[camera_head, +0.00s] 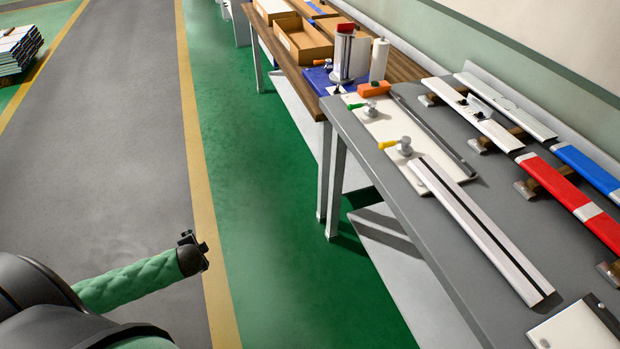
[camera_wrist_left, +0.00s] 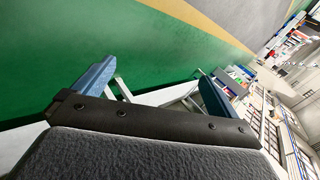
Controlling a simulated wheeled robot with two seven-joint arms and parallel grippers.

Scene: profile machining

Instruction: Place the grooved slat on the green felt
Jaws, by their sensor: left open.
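The slat (camera_head: 478,228) is long and pale with a dark groove running along its length. I cannot make out a green felt piece; the green in view is floor. My left gripper (camera_wrist_left: 157,72) shows in the wrist view with two blue fingers spread apart and nothing between them. In the head view a green-sleeved part of my left arm is at the lower left, well away from the slat. My right gripper is not in view.
The white board (camera_head: 418,162) holds toggle clamps with green and yellow handles and a dark bar. Red (camera_head: 572,190), blue and white profiles rest on brackets at the right of the grey bench (camera_head: 400,215). Farther back, a wooden bench carries cardboard boxes (camera_head: 303,42). The floor aisle is clear.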

